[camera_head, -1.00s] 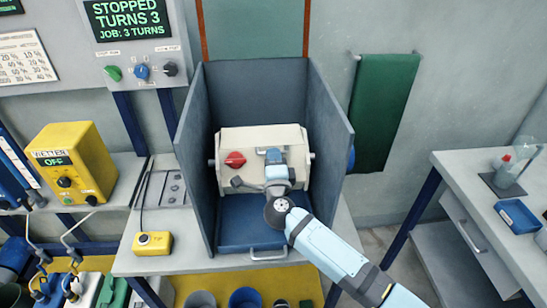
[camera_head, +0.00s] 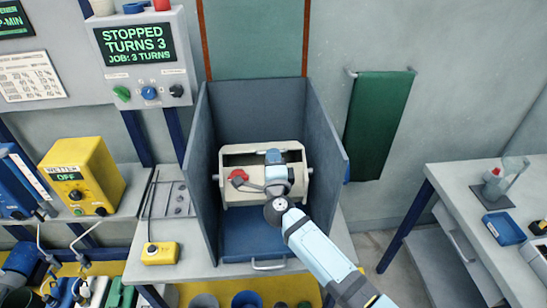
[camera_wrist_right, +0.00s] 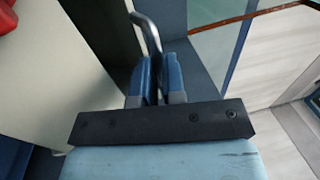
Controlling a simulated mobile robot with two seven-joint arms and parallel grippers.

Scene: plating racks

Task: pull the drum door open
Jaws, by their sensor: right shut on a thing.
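The cream drum (camera_head: 235,160) sits between two pivots inside a blue-grey three-sided booth. A pale frame with a recessed opening shows in its upper part, and the cream door panel with a red knob (camera_head: 238,177) is at the front below it. My right gripper (camera_head: 275,158) reaches over the drum's front and hides part of the door. In the right wrist view its blue fingers (camera_wrist_right: 157,80) are shut on a grey bent handle (camera_wrist_right: 148,32). The red knob (camera_wrist_right: 6,18) and a cream surface show at the left there. My left gripper is out of view.
The booth's side walls (camera_head: 318,140) stand close on both sides of the drum. A blue tray (camera_head: 250,240) lies below it. A yellow button box (camera_head: 160,253) is at left on the bench.

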